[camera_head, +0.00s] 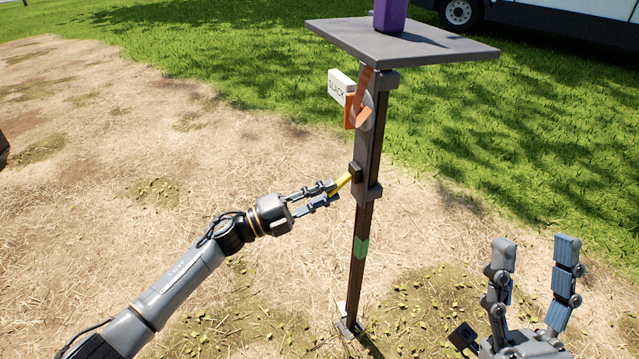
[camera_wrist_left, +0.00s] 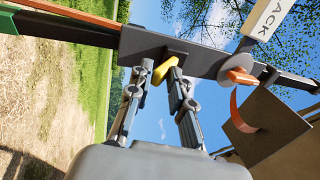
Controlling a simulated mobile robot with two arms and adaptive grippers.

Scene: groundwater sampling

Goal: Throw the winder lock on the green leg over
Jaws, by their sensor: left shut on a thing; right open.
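The winder lock, a yellow lever (camera_head: 342,182), sticks out to the left from a dark block on the leg (camera_head: 366,215), which carries a green band (camera_head: 361,248). The lever also shows in the left wrist view (camera_wrist_left: 164,70). My left gripper (camera_head: 333,190) is shut on the lever's outer end, coming from the left. In the left wrist view its fingertips (camera_wrist_left: 158,78) lie on both sides of the lever. My right gripper (camera_head: 535,250) is open and empty at the lower right, apart from the leg.
Above the lock are an orange strap winder (camera_head: 357,112) and a white "SLACK" sign (camera_head: 340,87). A grey tabletop (camera_head: 440,50) tops the leg, bearing a purple object (camera_head: 390,15). A white vehicle (camera_head: 560,20) stands behind. Open ground lies left.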

